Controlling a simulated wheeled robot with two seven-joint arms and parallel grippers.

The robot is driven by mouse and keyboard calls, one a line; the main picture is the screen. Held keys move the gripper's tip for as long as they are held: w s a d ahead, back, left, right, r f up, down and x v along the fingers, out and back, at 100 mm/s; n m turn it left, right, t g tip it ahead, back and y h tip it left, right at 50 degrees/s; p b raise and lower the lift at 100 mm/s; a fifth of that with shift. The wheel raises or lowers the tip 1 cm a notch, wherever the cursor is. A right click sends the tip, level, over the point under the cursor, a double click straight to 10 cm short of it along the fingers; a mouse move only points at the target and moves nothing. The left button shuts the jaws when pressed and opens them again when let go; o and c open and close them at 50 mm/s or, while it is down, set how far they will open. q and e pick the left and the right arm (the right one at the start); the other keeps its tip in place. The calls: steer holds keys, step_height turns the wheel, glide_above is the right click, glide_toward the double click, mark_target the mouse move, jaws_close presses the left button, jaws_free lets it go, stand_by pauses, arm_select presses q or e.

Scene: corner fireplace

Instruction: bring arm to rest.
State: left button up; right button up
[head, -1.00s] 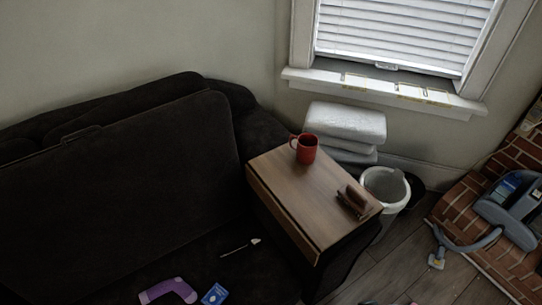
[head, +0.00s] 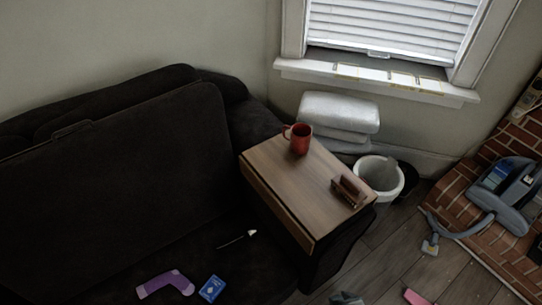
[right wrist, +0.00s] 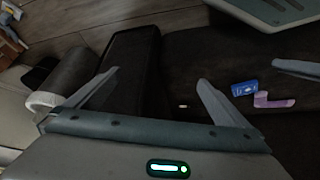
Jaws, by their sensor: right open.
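My right gripper (right wrist: 159,76) shows in the right wrist view with its two fingers wide apart and nothing between them. It is over the dark sofa (head: 120,180), apart from the things on it. A small grey piece at the bottom edge of the head view may be part of my right gripper, but too little shows to tell.
A wooden board (head: 290,190) on the sofa arm bears a red mug (head: 300,139) and a brown holder (head: 348,191). A purple sock-like thing (head: 165,284) and blue card box (head: 212,289) lie on the seat. A white bin (head: 380,178) and vacuum (head: 505,190) stand right.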

steer(key=s+a+f+t+y, duration=0.1)
steer(key=s+a+f+t, duration=0.1)
steer(key=f, duration=1.4)
steer(key=shift+s+a, duration=0.4)
steer(key=shift+s, duration=0.15)
